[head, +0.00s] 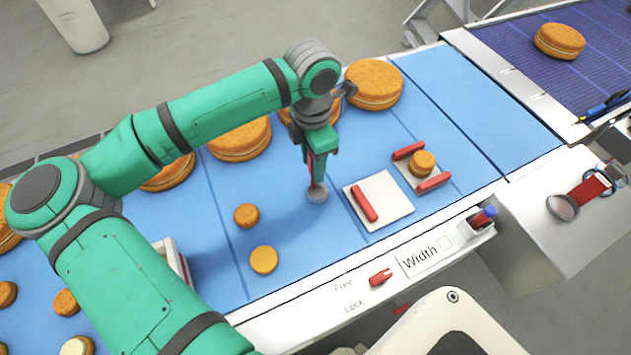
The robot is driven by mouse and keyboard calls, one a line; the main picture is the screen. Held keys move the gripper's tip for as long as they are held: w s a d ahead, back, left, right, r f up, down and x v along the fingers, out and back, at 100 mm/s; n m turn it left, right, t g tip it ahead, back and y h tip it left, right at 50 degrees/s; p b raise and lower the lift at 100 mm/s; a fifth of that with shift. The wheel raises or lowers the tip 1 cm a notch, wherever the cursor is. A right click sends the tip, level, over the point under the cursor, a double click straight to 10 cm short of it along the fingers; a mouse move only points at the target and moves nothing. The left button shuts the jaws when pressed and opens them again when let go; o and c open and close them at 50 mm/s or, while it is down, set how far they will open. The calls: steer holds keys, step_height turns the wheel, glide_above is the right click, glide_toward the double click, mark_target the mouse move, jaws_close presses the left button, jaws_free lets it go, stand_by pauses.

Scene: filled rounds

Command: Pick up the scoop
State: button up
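A scoop (317,193) with a round grey bowl and a red handle shows at the middle of the blue belt. Its handle runs up to my gripper (317,152), which points down right over it. The green fingers overlap the upper part of the handle. From this one view I cannot tell whether the fingers are closed on the handle, or whether the bowl rests on the belt or hangs just above it.
A white plate with a red handle (393,208) and a red-handled frame around a small cake (423,163) lie to the right. Small round cakes (263,260) lie front left. Larger cakes (374,85) stand behind my arm. The belt's white front rail (330,300) carries a red knob.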

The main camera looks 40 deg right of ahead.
steer(key=shift+f, duration=0.25)
jaws_close()
steer(key=shift+r, duration=0.1)
steer(key=shift+r, duration=0.55)
step_height(320, 180, up, 3)
steer(key=shift+s+a+f, duration=0.1)
steer(key=shift+a+f, duration=0.05)
steer(key=shift+f, duration=0.05)
steer(key=s+a+r, duration=0.8)
steer(key=s+r, duration=0.1)
steer(key=s, duration=0.2)
